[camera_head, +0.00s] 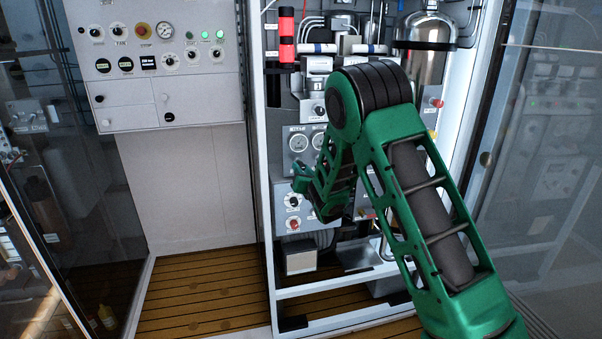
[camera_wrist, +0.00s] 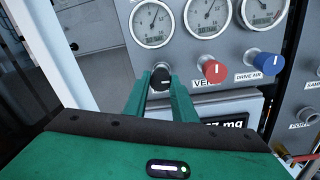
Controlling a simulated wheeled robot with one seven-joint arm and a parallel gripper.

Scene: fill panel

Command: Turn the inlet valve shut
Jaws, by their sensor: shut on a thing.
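A black knob (camera_wrist: 161,78) is on the grey panel at the left of a row of three knobs. My gripper (camera_wrist: 161,86) has its two green fingers on either side of this knob and is shut on it. The label of the black knob is hidden behind the fingers, so I cannot read whether it is the inlet valve. In the head view my gripper (camera_head: 299,177) is at the panel's left side, and the knob cannot be made out there.
A red knob (camera_wrist: 214,70) marked as vent and a blue knob (camera_wrist: 268,63) marked DRIVE AIR are to the right. Several gauges (camera_wrist: 151,24) are above. A digital display (camera_wrist: 228,121) is below, partly hidden. The white cabinet frame (camera_head: 258,150) stands close on the left.

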